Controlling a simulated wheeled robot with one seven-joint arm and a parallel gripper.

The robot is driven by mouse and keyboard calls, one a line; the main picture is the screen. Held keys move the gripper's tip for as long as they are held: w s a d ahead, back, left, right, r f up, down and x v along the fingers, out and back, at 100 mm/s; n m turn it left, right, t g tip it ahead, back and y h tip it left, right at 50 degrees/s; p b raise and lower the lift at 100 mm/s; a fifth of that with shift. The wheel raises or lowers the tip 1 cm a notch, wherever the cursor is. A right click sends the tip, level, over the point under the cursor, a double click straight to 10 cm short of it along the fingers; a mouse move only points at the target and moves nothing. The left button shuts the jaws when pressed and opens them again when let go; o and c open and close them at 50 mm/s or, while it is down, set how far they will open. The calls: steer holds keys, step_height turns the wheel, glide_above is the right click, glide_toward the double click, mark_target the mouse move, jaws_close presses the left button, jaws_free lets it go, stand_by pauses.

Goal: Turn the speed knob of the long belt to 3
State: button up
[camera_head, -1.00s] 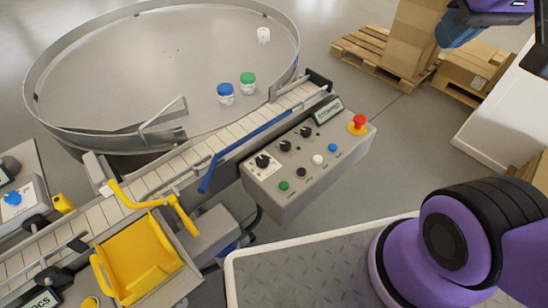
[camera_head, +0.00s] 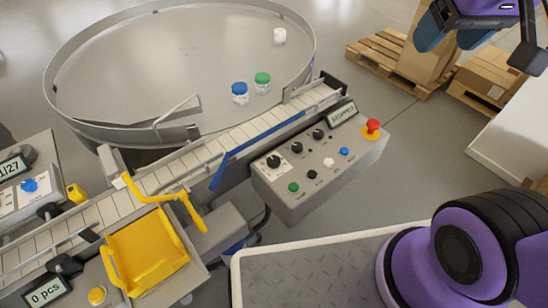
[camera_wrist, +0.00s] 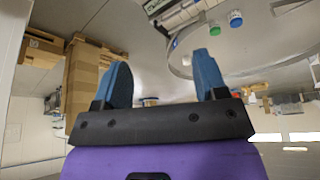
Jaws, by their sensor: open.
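The grey control box (camera_head: 320,165) stands beside the long belt (camera_head: 240,133) in the head view. It carries three black knobs: one on a white dial plate (camera_head: 273,161), a middle one (camera_head: 302,147) and one near the display (camera_head: 318,134). Which one sets the speed is too small to read. The display (camera_head: 342,116) shows small text that seems to read STOPPED. My gripper (camera_head: 452,38) is at the upper right, well apart from the box. In the wrist view its two blue fingers (camera_wrist: 162,80) are spread, with nothing between them.
A red stop button (camera_head: 372,126) and green, black, white and blue buttons sit on the box. A round table (camera_head: 150,60) holds blue-lidded, green-lidded and white jars. A yellow chute (camera_head: 150,255) is at lower left. Pallets with cartons (camera_head: 415,50) stand at the back right.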

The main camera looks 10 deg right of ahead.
steer(key=w+a+f+n+g, duration=0.1)
steer(key=w+a+f, duration=0.4)
steer(key=w, duration=0.2)
steer(key=n+g, duration=0.3)
steer(key=g, duration=0.1)
glide_above(274, 160)
step_height(274, 160, down, 24)
step_height(274, 160, down, 10)
steer(key=shift+r, duration=0.1)
steer(key=c, duration=0.9)
